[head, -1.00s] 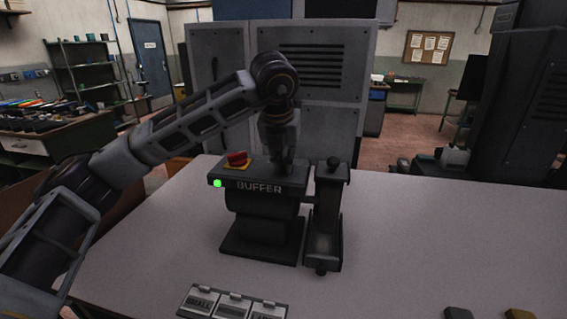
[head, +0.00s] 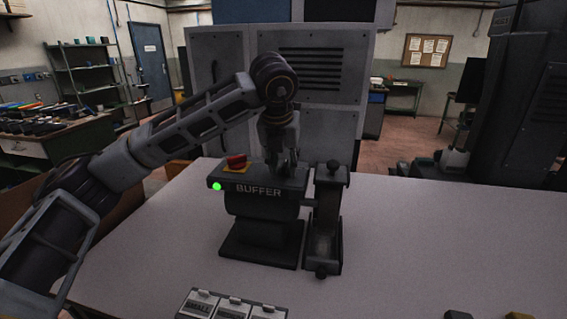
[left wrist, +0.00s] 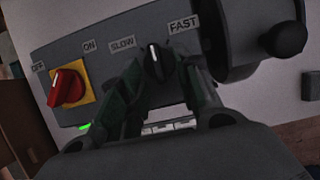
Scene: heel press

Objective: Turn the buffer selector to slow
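The buffer machine (head: 262,215) stands on the pale table, with a green light lit at its front left. Its selector knob (left wrist: 156,68) is black with a white pointer mark. The mark points up between the SLOW label (left wrist: 122,43) and the FAST label (left wrist: 183,25). My left gripper (head: 287,164) is over the right part of the machine's top. In the left wrist view its fingers (left wrist: 160,80) stand apart on either side of the knob, seemingly without pinching it. The knob is hidden behind the gripper in the head view. My right gripper is not in view.
A red switch (left wrist: 66,87) on a yellow plate, marked OFF and ON, sits left of the selector. A dark upright unit (head: 327,220) with a round knob stands right of the machine. Labelled lidded boxes (head: 233,306) lie in front. The table's right side is mostly clear.

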